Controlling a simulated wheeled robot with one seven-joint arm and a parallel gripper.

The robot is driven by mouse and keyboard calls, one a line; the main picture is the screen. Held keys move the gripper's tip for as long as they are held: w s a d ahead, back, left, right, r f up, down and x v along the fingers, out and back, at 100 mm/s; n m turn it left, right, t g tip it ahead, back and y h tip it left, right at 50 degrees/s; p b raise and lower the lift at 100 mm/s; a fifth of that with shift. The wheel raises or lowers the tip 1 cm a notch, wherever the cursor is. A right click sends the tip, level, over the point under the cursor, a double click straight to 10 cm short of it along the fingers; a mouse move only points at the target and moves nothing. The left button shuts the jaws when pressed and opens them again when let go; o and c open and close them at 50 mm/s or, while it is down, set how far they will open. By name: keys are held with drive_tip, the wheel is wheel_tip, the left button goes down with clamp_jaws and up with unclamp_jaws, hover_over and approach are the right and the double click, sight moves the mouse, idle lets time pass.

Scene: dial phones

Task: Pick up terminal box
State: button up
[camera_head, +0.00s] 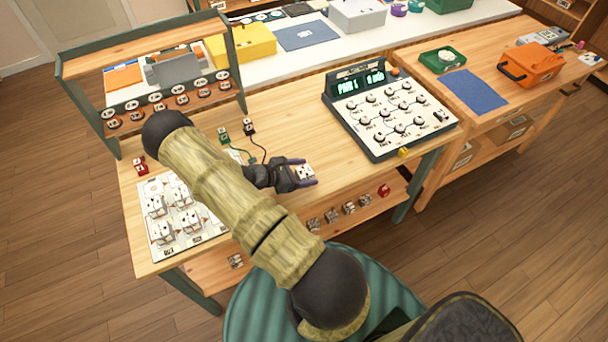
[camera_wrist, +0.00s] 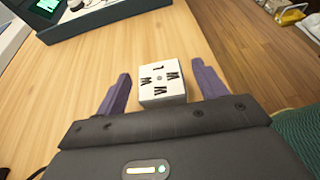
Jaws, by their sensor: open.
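The terminal box (camera_wrist: 160,83) is a small white block with black marks on its top. It sits on the wooden table, between my gripper's two purple fingers in the wrist view, with wood showing on both sides of it. My gripper (camera_wrist: 161,92) is open around it and low over the table. In the head view the box (camera_head: 305,172) shows at the tip of my gripper (camera_head: 303,175). Whether a finger touches the box cannot be told.
A white board with several blocks (camera_head: 160,245) lies at the left. Small green (camera_head: 222,134) and black (camera_head: 249,127) plugs with wires stand behind my gripper. Clear wood lies between gripper and console.

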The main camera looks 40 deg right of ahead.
sight(304, 171)
drive_tip(key=c, duration=1.1)
drive_tip(key=shift+r, duration=0.15)
wheel_tip(304, 171, up, 10)
drive_tip(key=shift+f+b, duration=0.1)
drive_tip(key=shift+b, duration=0.7)
